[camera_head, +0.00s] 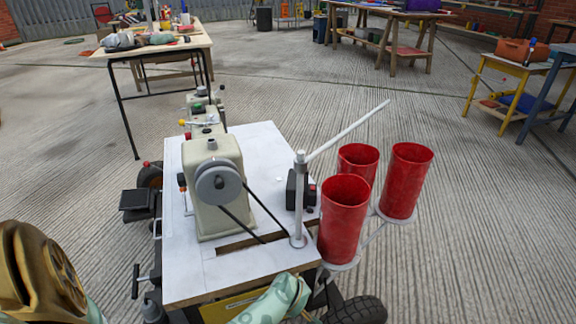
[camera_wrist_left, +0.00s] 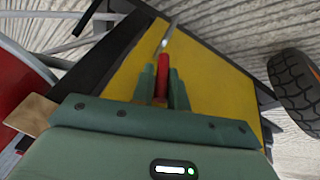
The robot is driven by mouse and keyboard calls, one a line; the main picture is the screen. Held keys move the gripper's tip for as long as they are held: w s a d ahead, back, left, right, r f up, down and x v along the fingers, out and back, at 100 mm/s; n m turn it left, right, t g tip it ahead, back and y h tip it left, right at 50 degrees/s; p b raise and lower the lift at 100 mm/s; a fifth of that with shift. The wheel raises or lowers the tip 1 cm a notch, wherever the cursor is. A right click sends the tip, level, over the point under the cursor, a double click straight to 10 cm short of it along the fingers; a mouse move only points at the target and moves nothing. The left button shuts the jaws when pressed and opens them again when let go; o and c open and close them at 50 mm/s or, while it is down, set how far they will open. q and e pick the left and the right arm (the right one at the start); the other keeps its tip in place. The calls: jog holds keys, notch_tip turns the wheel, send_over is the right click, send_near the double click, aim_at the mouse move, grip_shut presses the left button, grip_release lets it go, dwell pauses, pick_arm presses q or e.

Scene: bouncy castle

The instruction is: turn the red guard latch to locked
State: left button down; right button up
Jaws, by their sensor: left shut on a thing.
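The red guard latch (camera_wrist_left: 162,64) shows in the left wrist view as a short red piece in front of a yellow panel (camera_wrist_left: 205,72). My left gripper (camera_wrist_left: 162,88) is shut on it, one green finger on each side. The latch's lower part is hidden between the fingers. A thin pale metal strip (camera_wrist_left: 169,36) lies just beyond the red tip. In the head view, part of my patterned left arm shows at the cart's front edge, and the latch is hidden there. My right gripper is in neither view.
A cart with a white top (camera_head: 190,284) carries a beige machine (camera_head: 212,175) with a grey wheel. Red cups (camera_head: 343,222) stand at its right beside an upright pale rod (camera_head: 299,195). A black tyre (camera_wrist_left: 294,82) is close at right in the wrist view. Concrete floor surrounds the cart.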

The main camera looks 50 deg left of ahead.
pick_arm(q)
jog(key=shift+s+a+f+t+h, duration=0.1)
jog(key=shift+s+t+h, duration=0.15)
jog(key=shift+t, duration=0.45)
jog(key=shift+n+t, duration=0.3)
jog(key=shift+t, duration=0.1)
jog(key=shift+f+t+h+b, duration=0.15)
jog(key=shift+t+h+b, duration=0.2)
jog(key=shift+t, duration=0.05)
jog(key=shift+s+a+f+n+t+h+b, duration=0.1)
jog(key=shift+n+t+h+b, duration=0.35)
jog(key=shift+t, duration=1.3)
jog(key=shift+s+d+f+n+t+h+b, duration=0.1)
jog(key=shift+n+t+h, duration=0.35)
jog(key=shift+t, duration=1.35)
jog(key=shift+s+a+f+n+t+h+b, duration=0.15)
jog(key=shift+n+t, duration=0.55)
jog(key=shift+t, duration=1.05)
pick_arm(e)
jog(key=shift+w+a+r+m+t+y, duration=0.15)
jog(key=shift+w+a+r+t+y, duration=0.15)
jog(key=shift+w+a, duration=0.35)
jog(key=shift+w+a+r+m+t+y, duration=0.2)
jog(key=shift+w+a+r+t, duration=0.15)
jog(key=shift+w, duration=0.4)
pick_arm(q)
jog(key=shift+w, duration=0.1)
